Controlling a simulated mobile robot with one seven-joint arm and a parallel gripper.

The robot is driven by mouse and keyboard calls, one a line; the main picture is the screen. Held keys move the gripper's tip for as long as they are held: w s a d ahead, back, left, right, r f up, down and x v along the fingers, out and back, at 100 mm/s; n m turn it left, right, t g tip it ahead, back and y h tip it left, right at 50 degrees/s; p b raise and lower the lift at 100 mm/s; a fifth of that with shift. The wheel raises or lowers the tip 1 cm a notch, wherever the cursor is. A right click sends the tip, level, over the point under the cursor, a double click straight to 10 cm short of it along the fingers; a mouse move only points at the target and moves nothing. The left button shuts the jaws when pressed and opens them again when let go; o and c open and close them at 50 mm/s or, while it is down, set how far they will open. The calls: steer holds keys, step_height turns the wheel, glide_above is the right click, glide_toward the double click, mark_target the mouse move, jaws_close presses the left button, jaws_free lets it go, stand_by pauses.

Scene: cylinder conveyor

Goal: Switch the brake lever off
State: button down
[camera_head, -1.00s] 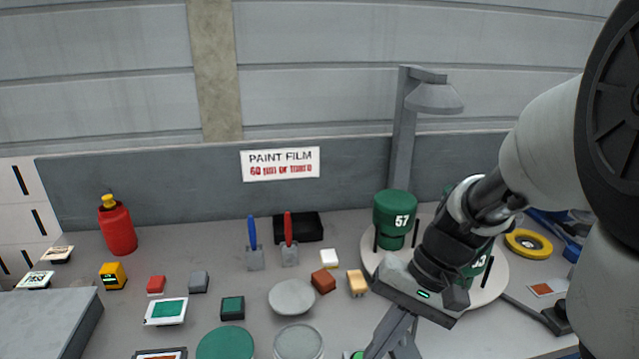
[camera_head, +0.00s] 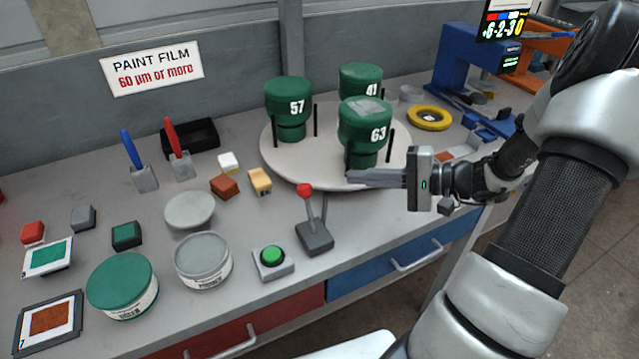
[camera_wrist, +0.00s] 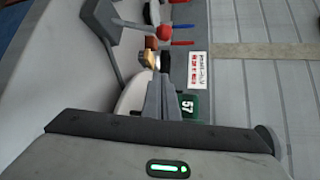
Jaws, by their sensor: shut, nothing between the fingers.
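The brake lever (camera_head: 314,232) stands near the table's front edge in the head view. It has a red ball knob (camera_head: 305,190) on a thin stick, tilted slightly left, above a dark grey base. My gripper (camera_head: 350,177) is shut and empty. It points left, to the right of the knob and slightly higher in the picture, apart from it. In the wrist view the shut fingers (camera_wrist: 163,78) point up the picture, and the lever's red knob (camera_wrist: 164,32) shows just beyond the tips, with no clear contact.
A round turntable (camera_head: 275,160) carrying green cylinders marked 57, 41 and 63 (camera_head: 364,135) stands behind my fingers. A green button (camera_head: 272,256) sits left of the lever. Paint cans (camera_head: 203,262) and small blocks fill the table's left. Blue and red drawers lie below the edge.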

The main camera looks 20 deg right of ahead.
mark_target(310, 211)
steer(key=shift+a, duration=0.1)
steer(key=x, duration=1)
steer(key=shift+s+a+r+b, duration=0.1)
steer(key=shift+s+a+r, duration=0.1)
steer(key=shift+s, duration=0.4)
steer(key=shift+s+a+r+b, duration=0.1)
steer(key=shift+s+a+r, duration=0.1)
steer(key=shift+s, duration=0.45)
steer(key=shift+s+a+r+b, duration=0.1)
steer(key=shift+s+a+r, duration=0.1)
steer(key=shift+s, duration=0.4)
steer(key=shift+d, duration=0.15)
steer(key=shift+s+b, duration=0.15)
steer(key=shift+b, duration=0.2)
